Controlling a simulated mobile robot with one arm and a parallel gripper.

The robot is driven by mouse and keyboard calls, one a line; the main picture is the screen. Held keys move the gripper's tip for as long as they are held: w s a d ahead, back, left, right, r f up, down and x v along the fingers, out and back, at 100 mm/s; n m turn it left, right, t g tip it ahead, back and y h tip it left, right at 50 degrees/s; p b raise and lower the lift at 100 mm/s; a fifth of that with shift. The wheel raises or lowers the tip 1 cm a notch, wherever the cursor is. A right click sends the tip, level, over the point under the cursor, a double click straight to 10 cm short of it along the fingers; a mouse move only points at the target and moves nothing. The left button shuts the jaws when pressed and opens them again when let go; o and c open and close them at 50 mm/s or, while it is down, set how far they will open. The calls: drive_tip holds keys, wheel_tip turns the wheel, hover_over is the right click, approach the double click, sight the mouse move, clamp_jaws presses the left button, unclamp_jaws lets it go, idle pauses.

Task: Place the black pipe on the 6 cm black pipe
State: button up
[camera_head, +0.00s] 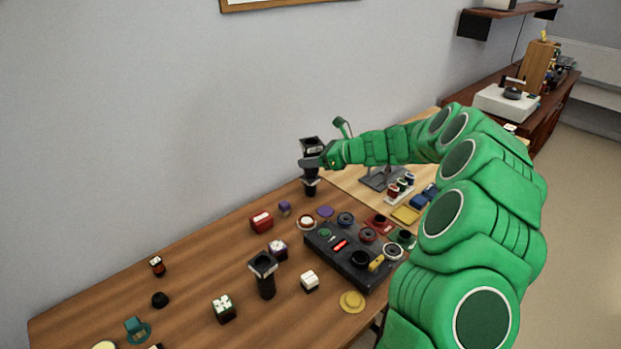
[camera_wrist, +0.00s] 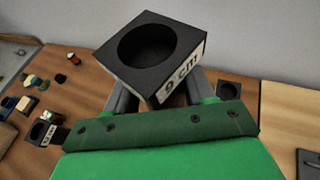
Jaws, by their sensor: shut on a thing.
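My gripper (camera_head: 318,162) is shut on a black pipe (camera_head: 312,145) with a square top and a round hole. In the wrist view the held pipe (camera_wrist: 152,48) fills the upper middle, and its white label reads "9 cm". Below it in the head view is another short black piece (camera_head: 310,188) near the back edge of the wooden table; I cannot tell if the two touch. A black square-topped piece with a hole (camera_wrist: 229,90) shows beyond my gripper in the wrist view.
A dark board (camera_head: 345,262) with round parts and switches lies right of the standing pipe. Small cubes, a red block (camera_head: 261,221) and a yellow disc (camera_head: 352,301) are scattered on the table. A lighter table with a lamp-like object (camera_head: 343,127) adjoins at right. The wall is close behind.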

drive_tip(key=shift+w+d+r, duration=0.3)
drive_tip(key=shift+w+d, duration=0.35)
drive_tip(key=shift+d, duration=0.2)
hover_over(310, 183)
drive_tip(key=s+d, duration=0.1)
wheel_tip(310, 183, down, 4)
drive_tip(key=shift+w+a+f, duration=0.2)
drive_tip(key=shift+w+f, duration=0.9)
drive_tip(key=shift+f, duration=0.2)
drive_tip(key=shift+w+a+f, duration=0.2)
drive_tip(key=shift+w+f, duration=0.85)
drive_tip(key=shift+f, duration=0.2)
drive_tip(key=shift+f, duration=0.1)
drive_tip(key=shift+w+f, duration=0.15)
drive_tip(key=shift+f, duration=1.6)
drive_tip(key=shift+f, duration=0.1)
